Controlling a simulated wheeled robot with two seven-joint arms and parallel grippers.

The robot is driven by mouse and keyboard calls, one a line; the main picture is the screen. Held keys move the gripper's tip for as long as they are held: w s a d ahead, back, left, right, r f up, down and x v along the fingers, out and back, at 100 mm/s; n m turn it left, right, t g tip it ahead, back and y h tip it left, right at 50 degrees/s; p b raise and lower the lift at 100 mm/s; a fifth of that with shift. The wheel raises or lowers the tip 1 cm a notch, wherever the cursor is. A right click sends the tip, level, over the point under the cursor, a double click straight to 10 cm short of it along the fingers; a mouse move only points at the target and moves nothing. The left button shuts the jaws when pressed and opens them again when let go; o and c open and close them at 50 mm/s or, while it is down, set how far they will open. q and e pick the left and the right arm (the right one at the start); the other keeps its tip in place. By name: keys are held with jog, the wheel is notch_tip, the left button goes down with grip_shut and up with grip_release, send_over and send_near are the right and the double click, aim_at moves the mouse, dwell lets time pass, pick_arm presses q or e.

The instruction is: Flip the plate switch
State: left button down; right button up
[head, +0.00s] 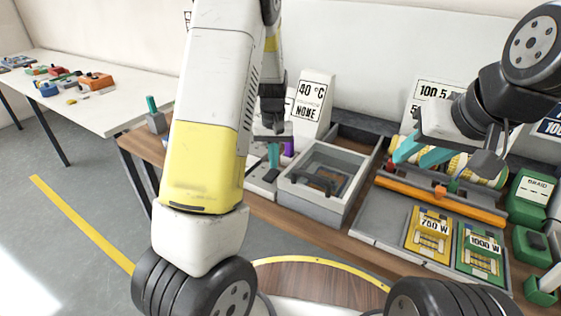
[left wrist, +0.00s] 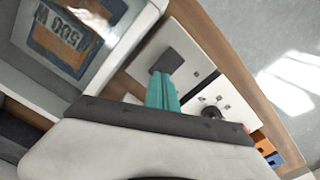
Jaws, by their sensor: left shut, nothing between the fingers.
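A dark square rocker switch (left wrist: 169,62) sits on a white panel plate (left wrist: 146,66) beside the glass-lidded box. The switch also shows in the head view (head: 270,174). My left gripper (head: 273,158) is shut and empty, pointing down at the switch. In the left wrist view its teal fingertips (left wrist: 162,88) are just at the switch's edge; I cannot tell whether they touch it. My right gripper (head: 420,153) is open and empty, above the orange bar at the right.
A grey box with a clear lid (head: 325,178) stands right of the switch, a card inside. A round black knob (left wrist: 210,112) is on the neighbouring white plate. A 40 °C sign (head: 312,103) stands behind. Yellow (head: 428,232) and green (head: 480,250) wattage cards lie front right.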

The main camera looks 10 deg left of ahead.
aim_at(274, 171)
pick_arm(q)
jog(key=shift+f, duration=0.85)
dwell(0.3)
jog(key=shift+r, duration=3.55)
jog(key=shift+r, duration=0.1)
jog(key=s+d+r+m+t+h, duration=0.1)
jog(key=s+r+t+h, duration=0.15)
jog(key=s+r, duration=0.95)
jog(key=s+d+r+m+t, duration=0.1)
jog(key=s+r+t, duration=0.2)
jog(key=s, duration=0.9)
notch_tip(274, 171, up, 2)
jog(key=shift+s+r+m+t, duration=0.1)
jog(key=shift+s+m+t, duration=0.05)
jog(key=shift+m+t, duration=0.2)
jog(key=shift+d, duration=0.1)
